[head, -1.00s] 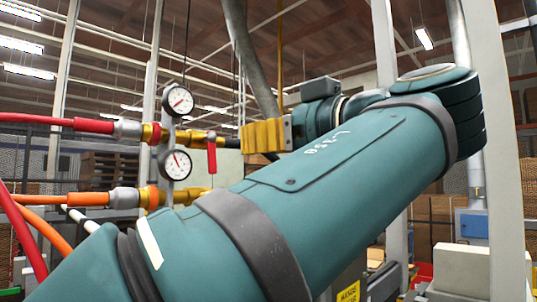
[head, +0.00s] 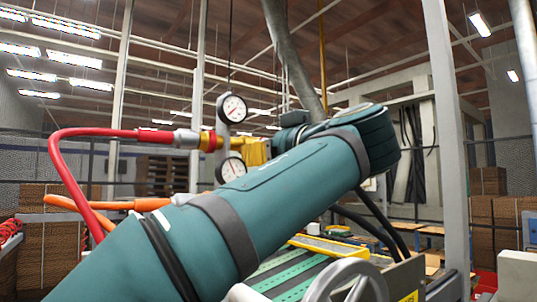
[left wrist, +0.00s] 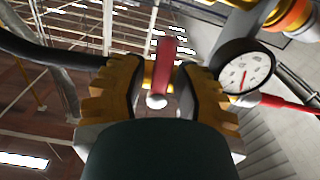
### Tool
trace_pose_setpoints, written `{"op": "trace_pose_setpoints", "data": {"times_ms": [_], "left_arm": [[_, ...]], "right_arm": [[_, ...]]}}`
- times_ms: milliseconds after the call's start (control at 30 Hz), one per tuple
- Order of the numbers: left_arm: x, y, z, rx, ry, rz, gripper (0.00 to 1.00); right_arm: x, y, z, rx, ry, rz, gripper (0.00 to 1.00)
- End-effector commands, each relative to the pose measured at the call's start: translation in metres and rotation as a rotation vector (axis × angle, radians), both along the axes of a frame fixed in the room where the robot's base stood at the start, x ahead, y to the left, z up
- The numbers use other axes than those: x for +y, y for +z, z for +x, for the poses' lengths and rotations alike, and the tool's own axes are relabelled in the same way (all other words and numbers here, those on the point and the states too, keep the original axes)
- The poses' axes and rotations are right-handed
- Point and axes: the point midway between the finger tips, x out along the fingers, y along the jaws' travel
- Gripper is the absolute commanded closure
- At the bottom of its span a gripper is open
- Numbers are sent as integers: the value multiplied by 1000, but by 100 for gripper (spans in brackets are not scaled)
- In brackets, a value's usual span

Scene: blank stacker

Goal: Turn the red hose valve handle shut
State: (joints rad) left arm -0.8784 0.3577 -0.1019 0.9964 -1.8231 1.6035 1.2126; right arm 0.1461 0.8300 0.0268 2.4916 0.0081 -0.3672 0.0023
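The red valve handle (left wrist: 165,62) shows in the left wrist view as a short bar with a pale round end, between the two yellow fingers of my left gripper (left wrist: 162,80). The fingers stand apart on either side of it; I cannot tell whether either touches it. In the head view my left gripper (head: 256,152) is at the brass valve fitting (head: 208,141), right of the gauges, partly behind my teal arm. The handle cannot be made out there. The red hose (head: 95,133) runs into the fitting from the left. My right gripper is in neither view.
Two round gauges, an upper (head: 232,108) and a lower (head: 231,170), sit close beside the gripper. An orange hose (head: 125,205) runs below the red one. A grey handwheel (head: 345,280) and a green-striped conveyor (head: 285,270) lie below my arm.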

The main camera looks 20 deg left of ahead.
Motion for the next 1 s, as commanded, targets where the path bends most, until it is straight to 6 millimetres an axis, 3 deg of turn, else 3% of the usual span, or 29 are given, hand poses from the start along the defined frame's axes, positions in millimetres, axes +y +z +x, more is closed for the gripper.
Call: {"op": "trace_pose_setpoints", "data": {"times_ms": [233, 300, 333, 1000], "left_arm": [[0, 0, 0, 0, 0, 0, 70], [0, 0, 0, 0, 0, 0, 95], [0, 0, 0, 0, 0, 0, 100], [2, 0, -2, 91, 0, 71, 100]], "right_arm": [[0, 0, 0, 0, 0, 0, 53], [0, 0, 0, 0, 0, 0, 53], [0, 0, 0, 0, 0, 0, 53], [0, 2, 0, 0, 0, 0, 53]]}}
